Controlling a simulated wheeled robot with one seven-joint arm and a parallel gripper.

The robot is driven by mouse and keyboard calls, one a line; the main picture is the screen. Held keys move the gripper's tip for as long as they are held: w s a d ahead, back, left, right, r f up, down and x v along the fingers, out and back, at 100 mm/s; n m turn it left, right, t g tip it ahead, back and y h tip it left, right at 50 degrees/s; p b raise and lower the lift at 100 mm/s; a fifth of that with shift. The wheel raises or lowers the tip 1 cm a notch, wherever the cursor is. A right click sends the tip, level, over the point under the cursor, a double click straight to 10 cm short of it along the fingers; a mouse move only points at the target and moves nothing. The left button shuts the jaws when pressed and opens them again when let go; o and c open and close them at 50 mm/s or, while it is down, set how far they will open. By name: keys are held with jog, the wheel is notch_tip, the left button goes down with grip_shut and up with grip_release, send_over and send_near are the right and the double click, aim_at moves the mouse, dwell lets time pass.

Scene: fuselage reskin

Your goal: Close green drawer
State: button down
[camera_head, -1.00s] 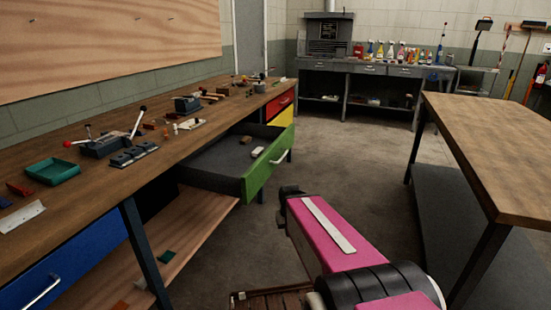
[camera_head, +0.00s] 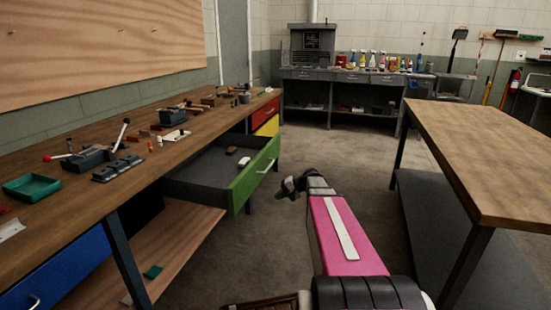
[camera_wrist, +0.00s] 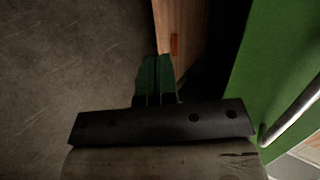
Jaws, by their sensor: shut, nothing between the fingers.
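The green drawer (camera_head: 240,190) stands pulled out from under the long wooden workbench (camera_head: 75,215). Its front has a silver bar handle (camera_head: 267,165), and a white item and a brown item lie inside. My gripper (camera_head: 284,190) is just right of the drawer front, apart from it, at the end of my pink arm. In the wrist view my gripper's green fingers (camera_wrist: 155,75) are together and empty. The green drawer front (camera_wrist: 272,65) and its handle (camera_wrist: 292,112) fill the right side of that view, beside the fingers.
Red (camera_head: 264,112) and yellow (camera_head: 268,126) drawers sit shut beyond the green one. A blue drawer (camera_head: 70,265) is nearer. Another wooden table (camera_head: 485,150) stands to the right. Open floor (camera_head: 350,160) lies between the benches.

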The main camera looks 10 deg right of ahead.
jog(key=w+d+r+m+t+y, duration=0.1)
jog(key=w+d+r+t+y, duration=0.2)
jog(key=w+d+r, duration=0.35)
jog(key=t+y, duration=0.2)
jog(key=t, duration=0.1)
send_near(271, 156)
jog(key=shift+m, duration=0.4)
jog(key=x, duration=0.7)
jog(key=shift+w+a+r, duration=0.1)
jog(key=shift+w+a, duration=0.1)
jog(key=shift+a, duration=0.05)
jog(key=shift+a, duration=0.1)
jog(key=x, duration=2.9)
jog(key=shift+a, duration=0.45)
jog(key=shift+w+a, duration=0.1)
jog(key=shift+a, duration=0.05)
